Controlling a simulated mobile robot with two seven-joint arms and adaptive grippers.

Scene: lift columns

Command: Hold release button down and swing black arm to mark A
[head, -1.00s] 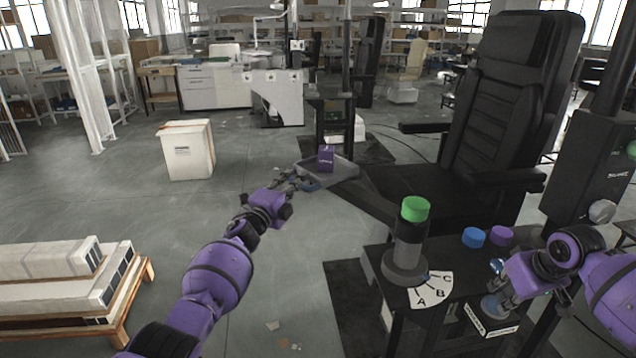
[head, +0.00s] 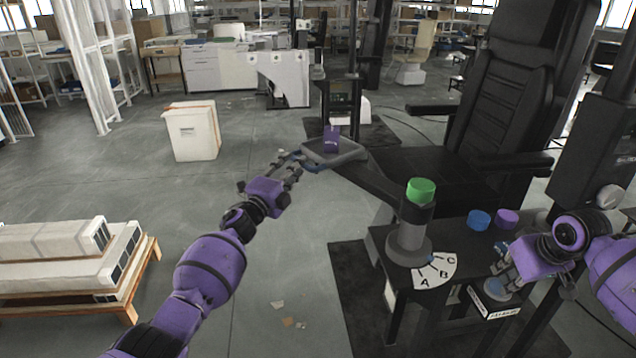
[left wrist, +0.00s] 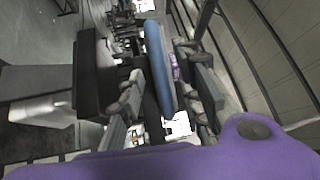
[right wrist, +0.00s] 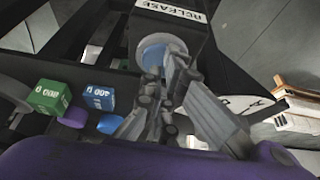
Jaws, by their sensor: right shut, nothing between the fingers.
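The black arm (head: 378,182) runs from the green-capped post (head: 410,235) out to a grey tray (head: 338,153) with a blue handle (head: 318,166). A white dial (head: 436,272) marked A, B, C lies at the post's foot; the exact mark indicated is too small to read. My left gripper (head: 292,168) is at the handle; in the left wrist view the blue handle (left wrist: 158,65) lies between its fingers, grip unclear. My right gripper (head: 497,276) is shut, its fingertips at the blue release button (right wrist: 155,48) on the box labelled RELEASE (right wrist: 172,12); they partly hide the button.
A purple box (head: 331,138) stands on the tray. A black chair (head: 515,110) is behind the post. Blue (head: 479,219) and purple (head: 507,218) round pieces sit behind my right gripper. A white bin (head: 192,133) and a pallet (head: 135,300) stand left.

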